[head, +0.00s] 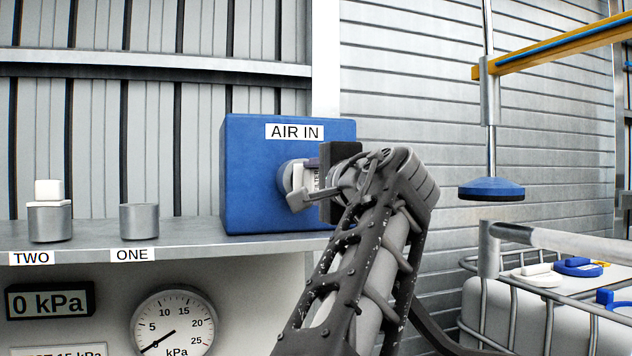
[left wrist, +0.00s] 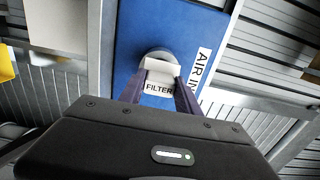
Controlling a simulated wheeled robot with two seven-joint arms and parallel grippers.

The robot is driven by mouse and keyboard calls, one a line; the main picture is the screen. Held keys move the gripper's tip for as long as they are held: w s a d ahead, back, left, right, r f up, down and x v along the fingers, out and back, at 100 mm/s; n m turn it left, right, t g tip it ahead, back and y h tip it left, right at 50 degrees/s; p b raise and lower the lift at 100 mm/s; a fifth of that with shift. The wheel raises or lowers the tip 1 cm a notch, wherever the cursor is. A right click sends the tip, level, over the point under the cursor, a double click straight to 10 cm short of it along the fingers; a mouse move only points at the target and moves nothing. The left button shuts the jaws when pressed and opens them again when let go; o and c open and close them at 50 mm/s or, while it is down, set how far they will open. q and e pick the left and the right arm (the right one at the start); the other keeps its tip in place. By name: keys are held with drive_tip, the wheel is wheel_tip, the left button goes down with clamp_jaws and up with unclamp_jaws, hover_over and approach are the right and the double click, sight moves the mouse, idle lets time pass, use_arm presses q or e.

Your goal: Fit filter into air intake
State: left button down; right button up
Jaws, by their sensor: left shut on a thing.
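The air intake is a blue box (head: 248,180) labelled AIR IN, with a round grey port (head: 286,178) on its front; the box also shows in the left wrist view (left wrist: 138,28). My left gripper (head: 312,186) is shut on a white block labelled FILTER (left wrist: 158,78), which shows between the fingers in the left wrist view. The filter (head: 303,180) is in line with the port and right at its mouth. I cannot tell how far inside the port it is. My right gripper is not in view.
On the shelf (head: 180,233) left of the box stand two grey cups, one at label ONE (head: 139,222) and one at label TWO (head: 50,222) with a white block (head: 48,190) on top. A gauge (head: 174,322) is below. A caged white tank (head: 540,310) is at right.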

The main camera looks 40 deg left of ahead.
use_arm(q)
drive_tip(key=shift+x, duration=1.35)
drive_tip(key=c, duration=0.8)
unclamp_jaws()
drive_tip(key=shift+o, duration=0.2)
drive_tip(key=shift+s+d, duration=0.2)
drive_tip(key=shift+d, duration=0.4)
drive_tip(key=b+v, duration=0.2)
drive_tip(key=v, duration=0.4)
drive_tip(key=shift+s+d, duration=0.2)
drive_tip(key=shift+s, duration=0.05)
